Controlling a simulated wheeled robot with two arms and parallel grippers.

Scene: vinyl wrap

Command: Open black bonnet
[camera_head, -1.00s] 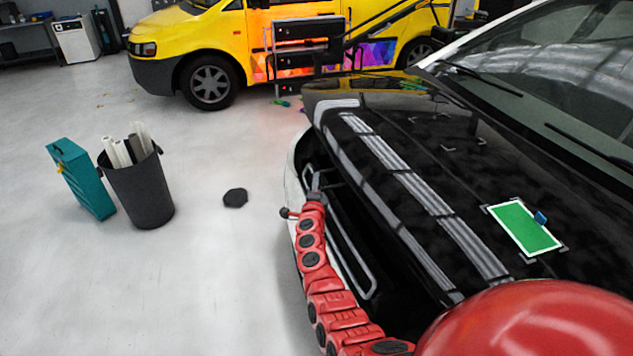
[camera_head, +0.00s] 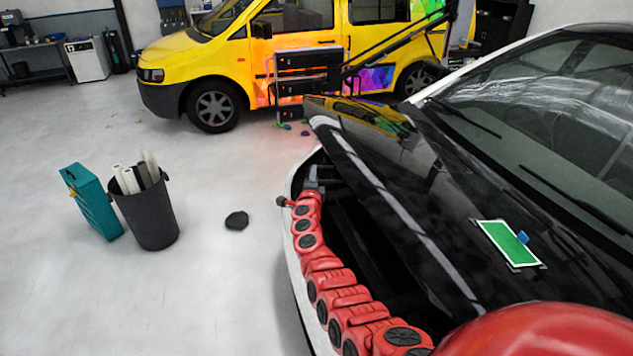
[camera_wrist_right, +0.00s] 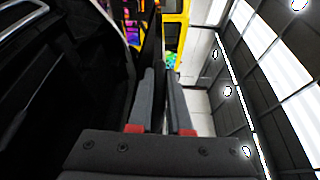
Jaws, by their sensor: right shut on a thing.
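The black bonnet (camera_head: 372,190) of the white-bodied car is partly raised, with a dark gap under its front edge. My right gripper (camera_head: 314,172) is at the bonnet's front edge, at the end of the red arm, and small in the head view. In the right wrist view its two grey fingers (camera_wrist_right: 165,82) are close together around a thin black panel edge (camera_wrist_right: 155,40), which I take for the bonnet. My left gripper is not in view.
A dark bin with rolls (camera_head: 148,215) and a teal box (camera_head: 92,203) stand on the left floor. A flat black object (camera_head: 237,221) lies nearer the car. A yellow van (camera_head: 210,65) and a dark cart (camera_head: 306,78) stand behind.

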